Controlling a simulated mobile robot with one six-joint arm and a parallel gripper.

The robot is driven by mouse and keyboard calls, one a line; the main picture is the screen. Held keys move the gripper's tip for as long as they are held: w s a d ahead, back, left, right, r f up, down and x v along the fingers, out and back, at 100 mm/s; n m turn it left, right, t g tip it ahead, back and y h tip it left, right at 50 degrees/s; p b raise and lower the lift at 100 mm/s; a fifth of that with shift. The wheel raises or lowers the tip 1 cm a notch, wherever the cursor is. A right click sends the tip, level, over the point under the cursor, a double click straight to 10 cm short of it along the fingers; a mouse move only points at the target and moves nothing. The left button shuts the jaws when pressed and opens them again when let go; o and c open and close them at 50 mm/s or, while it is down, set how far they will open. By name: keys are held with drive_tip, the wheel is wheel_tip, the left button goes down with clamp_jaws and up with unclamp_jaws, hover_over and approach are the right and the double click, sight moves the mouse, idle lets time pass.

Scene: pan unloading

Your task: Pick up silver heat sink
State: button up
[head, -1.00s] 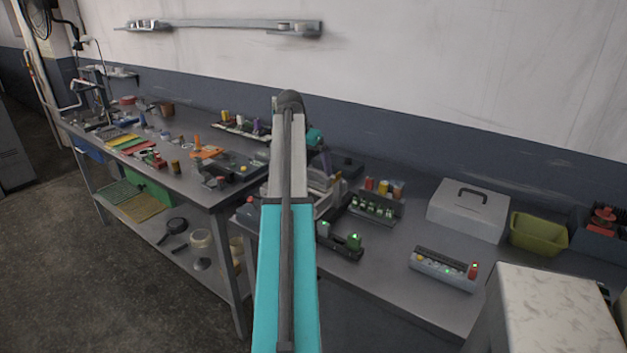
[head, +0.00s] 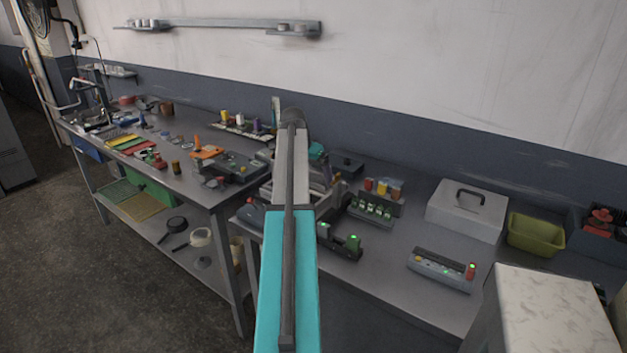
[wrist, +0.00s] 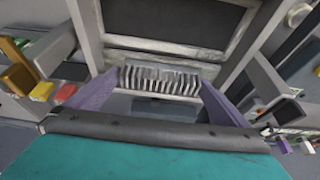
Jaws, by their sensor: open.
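The silver heat sink (wrist: 160,80) shows in the wrist view as a row of upright pale fins. It sits in or against a grey frame-like holder (wrist: 215,20). My gripper (wrist: 150,92) is open, with one purple finger on each side of the heat sink. I cannot tell whether either finger touches it. In the head view my arm covers the place where the gripper works, and the heat sink is hidden there. Part of the grey holder (head: 330,200) shows just right of my arm.
A rack with green parts (head: 373,208) and a dark fixture with green lights (head: 340,243) stand right of my arm. A grey case (head: 466,212), a yellow-green bin (head: 536,236) and a control box (head: 441,270) are further right. Bare bench lies between them.

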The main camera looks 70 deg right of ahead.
sight(312, 175)
idle(0.5)
drive_tip(key=c, duration=0.8)
drive_tip(key=shift+o, duration=0.2)
wheel_tip(312, 175, up, 10)
drive_tip(key=b, duration=0.2)
idle(0.4)
